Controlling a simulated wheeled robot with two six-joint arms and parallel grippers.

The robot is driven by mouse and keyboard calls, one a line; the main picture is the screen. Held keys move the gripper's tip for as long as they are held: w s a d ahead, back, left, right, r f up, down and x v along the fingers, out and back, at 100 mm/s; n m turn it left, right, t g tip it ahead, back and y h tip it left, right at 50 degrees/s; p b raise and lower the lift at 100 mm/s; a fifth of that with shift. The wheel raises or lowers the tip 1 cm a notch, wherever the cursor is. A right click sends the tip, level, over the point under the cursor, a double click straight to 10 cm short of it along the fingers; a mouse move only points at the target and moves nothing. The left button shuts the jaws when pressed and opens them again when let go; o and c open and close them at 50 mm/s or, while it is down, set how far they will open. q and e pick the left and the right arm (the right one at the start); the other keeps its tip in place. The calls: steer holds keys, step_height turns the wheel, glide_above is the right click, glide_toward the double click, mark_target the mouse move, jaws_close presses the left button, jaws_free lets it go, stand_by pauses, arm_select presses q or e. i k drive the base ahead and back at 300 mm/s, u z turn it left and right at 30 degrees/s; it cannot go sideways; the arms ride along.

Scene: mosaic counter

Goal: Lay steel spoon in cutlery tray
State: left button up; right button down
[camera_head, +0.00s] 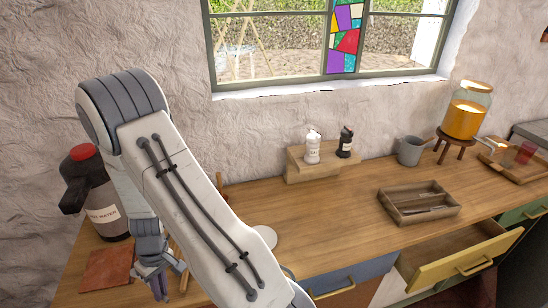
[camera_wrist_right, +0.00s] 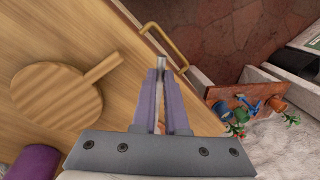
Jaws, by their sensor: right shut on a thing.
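My right gripper (camera_head: 155,285) hangs low over the left end of the counter, at the lower end of my arm. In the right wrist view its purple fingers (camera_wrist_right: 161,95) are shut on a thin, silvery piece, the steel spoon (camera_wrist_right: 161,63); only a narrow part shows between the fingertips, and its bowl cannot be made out. The wooden cutlery tray (camera_head: 398,213) lies on the right half of the counter, well away from the gripper. Dark slim pieces lie in it, too small to tell. My left gripper is not in view.
A yellow-fronted drawer (camera_head: 455,268) is open below the tray. A grey mug (camera_head: 409,151) and a jar of orange liquid (camera_head: 465,112) stand behind it.

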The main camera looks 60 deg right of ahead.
mark_target(420, 196)
steer(key=u, duration=1.1)
steer(key=k, duration=1.55)
steer(key=z, duration=2.1)
steer(key=i, duration=0.5)
